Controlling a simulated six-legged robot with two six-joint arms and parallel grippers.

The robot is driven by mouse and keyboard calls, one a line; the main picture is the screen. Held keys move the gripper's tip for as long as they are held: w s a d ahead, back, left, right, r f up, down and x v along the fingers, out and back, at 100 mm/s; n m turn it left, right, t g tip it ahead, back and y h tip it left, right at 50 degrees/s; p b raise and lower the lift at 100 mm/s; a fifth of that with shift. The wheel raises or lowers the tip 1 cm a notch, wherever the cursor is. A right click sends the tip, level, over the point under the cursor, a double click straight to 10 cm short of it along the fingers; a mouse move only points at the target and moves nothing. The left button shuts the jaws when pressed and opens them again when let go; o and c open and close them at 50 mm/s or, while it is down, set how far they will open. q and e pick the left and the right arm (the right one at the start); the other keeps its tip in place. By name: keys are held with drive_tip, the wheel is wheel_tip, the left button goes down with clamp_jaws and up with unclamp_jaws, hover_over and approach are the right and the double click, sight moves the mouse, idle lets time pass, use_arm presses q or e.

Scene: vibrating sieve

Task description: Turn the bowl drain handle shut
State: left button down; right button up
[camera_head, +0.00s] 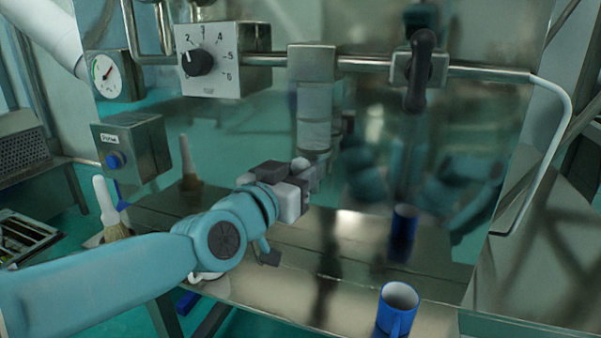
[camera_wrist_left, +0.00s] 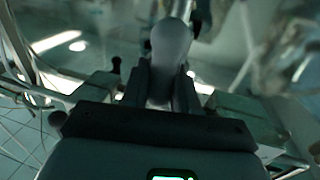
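A black lever handle (camera_head: 420,70) hangs down from a valve on the steel pipe at the upper right of the head view; I cannot tell if this is the bowl drain handle. My left gripper (camera_head: 303,180) is lower and left of it, in front of the steel panel, apart from the lever. A pale grey rounded piece (camera_head: 300,163) shows at its fingertips. In the left wrist view a grey rounded piece (camera_wrist_left: 170,55) stands between the two fingers; I cannot tell whether they grip it. My right gripper is not in view.
A blue mug (camera_head: 398,305) stands near the table's front edge. A dial box (camera_head: 225,62), a gauge (camera_head: 105,72) and a button box (camera_head: 132,147) are at left. A brush (camera_head: 107,210) stands at left. The steel panel (camera_head: 460,110) mirrors the arm and mug.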

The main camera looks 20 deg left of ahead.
use_arm(q)
drive_tip(key=shift+f+n+b, duration=0.25)
drive_tip(key=shift+n+b, duration=0.25)
drive_tip(key=shift+b, duration=0.4)
drive_tip(key=n+b, duration=0.1)
drive_tip(key=b, duration=0.1)
drive_tip(key=n+b, duration=0.1)
drive_tip(key=n, duration=0.1)
drive_tip(key=shift+a+f+t+b, duration=0.1)
drive_tip(key=shift+a+t+b, duration=0.2)
drive_tip(key=shift+t+b, duration=0.1)
drive_tip(key=n+b, duration=0.2)
drive_tip(key=n, duration=0.1)
drive_tip(key=n+t+b, duration=0.1)
drive_tip(key=n, duration=0.1)
drive_tip(key=shift+a+f+y, duration=0.1)
drive_tip(key=shift+a+y, duration=0.15)
drive_tip(key=shift+y, duration=0.05)
drive_tip(key=shift+a+f+n+t+y+b, duration=0.15)
drive_tip(key=shift+n+y+b, duration=0.4)
drive_tip(key=shift+n, duration=1.3)
drive_tip(key=shift+f+n+t+y+b, duration=0.25)
drive_tip(key=shift+n+b, duration=0.55)
drive_tip(key=shift+n, duration=1)
drive_tip(key=shift+a+f+n+y+b, duration=0.1)
drive_tip(key=shift+n+y+b, duration=0.5)
drive_tip(key=shift+n, duration=1.25)
drive_tip(key=c, duration=1)
unclamp_jaws()
